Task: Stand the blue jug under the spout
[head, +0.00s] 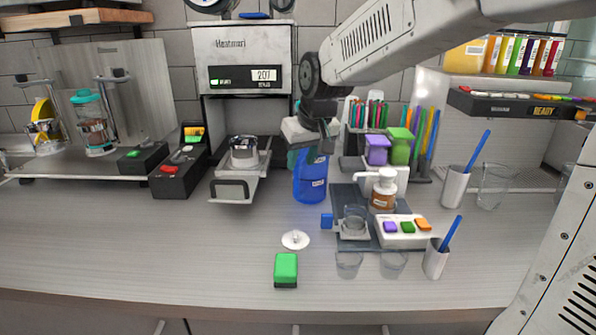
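The blue jug (311,183) is upright in the middle of the counter, right of the sealer's pulled-out tray and left of the dark scale mat. My gripper (308,146) points down at the jug's top and covers part of its rim. Its fingertips are too small and hidden to tell whether they grip the jug. Whether the jug's base touches the counter is also unclear. A teal part shows just behind the jug's top. No spout stands out clearly; a pump bottle (384,192) with a white nozzle stands to the right of the jug.
The sealer (243,60) stands behind left, with a metal cup (244,152) in its tray (234,184). A clear cup (354,222), a button box (402,230) and straw holders (454,186) crowd the right. A green block (286,268) lies in front. The front-left counter is clear.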

